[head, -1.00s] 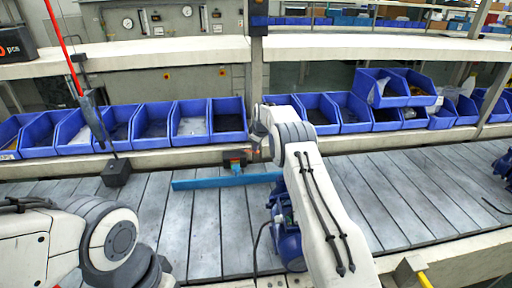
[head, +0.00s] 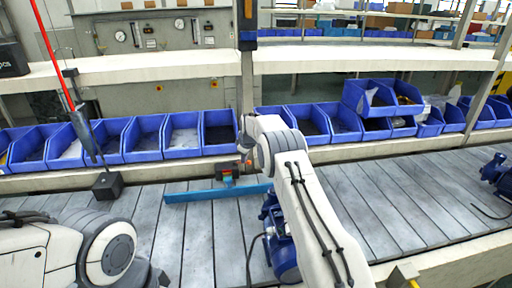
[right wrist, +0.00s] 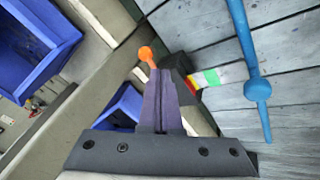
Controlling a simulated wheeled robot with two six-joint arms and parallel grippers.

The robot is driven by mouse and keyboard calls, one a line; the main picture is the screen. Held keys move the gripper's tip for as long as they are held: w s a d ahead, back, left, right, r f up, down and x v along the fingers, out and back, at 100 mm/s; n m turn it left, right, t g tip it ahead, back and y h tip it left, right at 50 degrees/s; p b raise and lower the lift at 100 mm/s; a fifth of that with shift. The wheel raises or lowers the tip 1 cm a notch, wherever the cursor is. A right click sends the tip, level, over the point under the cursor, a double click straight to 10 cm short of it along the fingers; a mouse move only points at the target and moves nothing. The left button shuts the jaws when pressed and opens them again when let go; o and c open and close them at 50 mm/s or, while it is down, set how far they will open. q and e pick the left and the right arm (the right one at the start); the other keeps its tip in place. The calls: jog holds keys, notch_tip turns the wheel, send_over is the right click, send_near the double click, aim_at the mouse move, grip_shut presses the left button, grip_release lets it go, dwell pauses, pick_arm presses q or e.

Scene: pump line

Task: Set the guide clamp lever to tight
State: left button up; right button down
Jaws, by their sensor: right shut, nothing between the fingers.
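The guide clamp (head: 228,172) is a small dark block with a reddish part, at the far side of the conveyor by the blue guide rail (head: 190,196). In the right wrist view the clamp (right wrist: 178,75) shows a white, green, yellow and red label (right wrist: 207,78). The lever's orange knob (right wrist: 146,55) shows just beyond my right fingertips; the rest of the lever is mostly hidden. My right gripper (right wrist: 160,76) is shut and empty, close to the knob; contact cannot be told. In the head view it (head: 243,152) is small, near the clamp. My left gripper is out of view.
Blue bins (head: 183,136) line the shelf behind the conveyor (head: 370,195). A blue pump (head: 281,245) stands partly behind my right arm. A dark block (head: 107,186) with a rod stands left of the rail.

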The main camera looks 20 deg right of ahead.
jog(key=d+b+v, duration=0.1)
jog(key=b+v, duration=0.1)
jog(key=v, duration=0.9)
jog(key=shift+s+d, duration=0.2)
jog(key=shift+d, duration=0.1)
